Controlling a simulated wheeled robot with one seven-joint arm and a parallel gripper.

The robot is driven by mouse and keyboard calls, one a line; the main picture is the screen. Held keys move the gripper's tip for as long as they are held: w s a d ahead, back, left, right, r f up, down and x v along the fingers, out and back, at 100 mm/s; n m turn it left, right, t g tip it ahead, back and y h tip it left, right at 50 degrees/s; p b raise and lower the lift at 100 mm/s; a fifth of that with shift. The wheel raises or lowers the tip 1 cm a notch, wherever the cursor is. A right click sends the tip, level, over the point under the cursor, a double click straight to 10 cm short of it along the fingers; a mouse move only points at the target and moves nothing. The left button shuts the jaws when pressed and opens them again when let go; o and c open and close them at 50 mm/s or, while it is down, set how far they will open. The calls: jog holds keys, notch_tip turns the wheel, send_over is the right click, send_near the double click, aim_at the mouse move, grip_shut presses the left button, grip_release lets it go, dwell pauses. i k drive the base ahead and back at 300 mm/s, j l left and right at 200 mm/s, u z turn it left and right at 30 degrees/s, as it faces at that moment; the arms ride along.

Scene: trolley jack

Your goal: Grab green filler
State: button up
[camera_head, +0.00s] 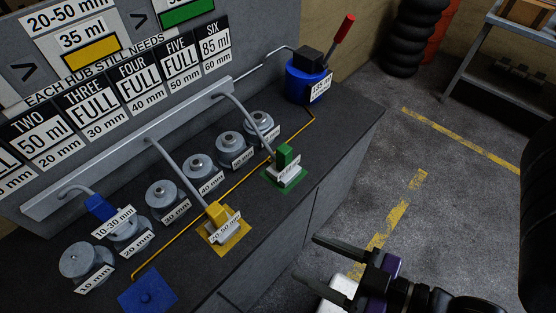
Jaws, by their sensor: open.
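The green filler (285,158) stands upright on a green square pad (286,178) on the dark bench, with a white label on its front and a grey hose running up from it to the rail. My gripper (319,260) is at the lower middle right, over the floor in front of the bench as seen here. Its two dark fingers are apart and point left. It is empty and clear of the green filler, which lies up and to the left of it.
Several grey hubs (197,167) line the bench. A blue pump (305,82) with a red handle stands at the far end.

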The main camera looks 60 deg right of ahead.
aim_at(283, 169)
jog(key=k+l+u, duration=0.2)
jog(key=u, duration=0.15)
jog(key=k+l+u, duration=0.2)
jog(key=u, duration=0.15)
